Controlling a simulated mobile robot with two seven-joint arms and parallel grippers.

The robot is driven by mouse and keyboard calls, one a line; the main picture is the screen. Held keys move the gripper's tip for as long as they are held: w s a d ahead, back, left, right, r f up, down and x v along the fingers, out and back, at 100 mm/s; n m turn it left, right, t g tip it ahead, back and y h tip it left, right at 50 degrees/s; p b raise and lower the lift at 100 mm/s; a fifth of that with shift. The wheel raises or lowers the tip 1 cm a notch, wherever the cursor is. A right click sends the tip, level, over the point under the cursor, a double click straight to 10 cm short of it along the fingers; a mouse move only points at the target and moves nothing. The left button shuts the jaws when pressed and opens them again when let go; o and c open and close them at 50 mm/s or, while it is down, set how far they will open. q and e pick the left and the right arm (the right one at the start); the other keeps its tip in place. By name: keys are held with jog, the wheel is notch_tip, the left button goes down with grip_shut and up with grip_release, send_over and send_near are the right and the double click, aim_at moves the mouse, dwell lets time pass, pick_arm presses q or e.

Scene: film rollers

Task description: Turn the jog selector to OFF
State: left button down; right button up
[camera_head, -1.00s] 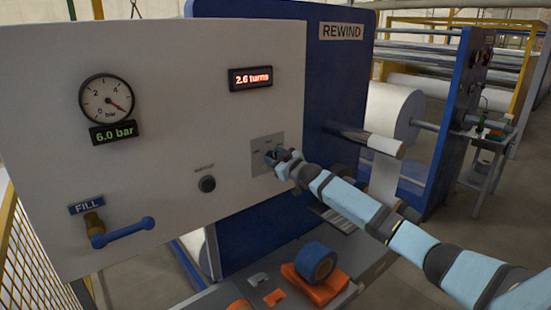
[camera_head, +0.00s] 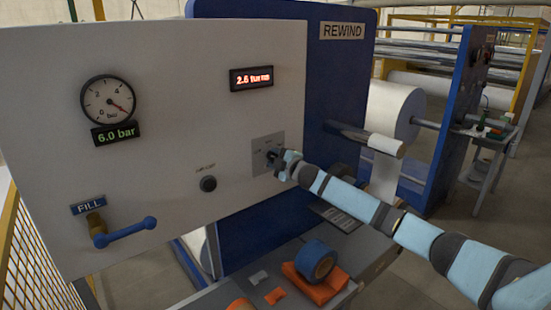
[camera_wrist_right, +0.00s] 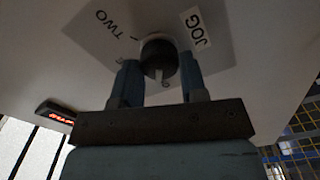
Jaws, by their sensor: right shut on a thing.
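The jog selector is a dark round knob (camera_wrist_right: 158,58) on a grey plate (camera_wrist_right: 100,32) marked JOG and TWO in the right wrist view. In the head view the plate (camera_head: 262,142) sits on the right part of the white panel. My right gripper (camera_wrist_right: 158,75) is shut on the knob, one finger on each side of it. In the head view my right gripper (camera_head: 275,157) covers much of the selector. The knob's exact setting is hard to read, and I see no OFF label clearly. My left gripper is not in view.
The white panel (camera_head: 180,110) also carries a gauge (camera_head: 107,97), a 6.0 bar display, a red turns display (camera_head: 251,78), a round black button (camera_head: 208,184) and a blue FILL lever (camera_head: 130,231). Below stands a bench with a blue roll (camera_head: 316,261) and orange pieces.

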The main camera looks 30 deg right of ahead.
jog(key=shift+n, duration=0.4)
jog(key=o, duration=0.9)
jog(key=shift+s+d+b, duration=0.2)
jog(key=shift+s+b, duration=0.4)
jog(key=shift+s, duration=1.7)
jog(key=shift+s+d+b, duration=0.15)
jog(key=shift+s+b, duration=0.5)
jog(key=shift+s, duration=1.65)
jog(key=shift+s+d+b, duration=0.2)
jog(key=shift+s+b, duration=0.4)
jog(key=shift+s, duration=1.7)
jog(key=shift+f, duration=0.15)
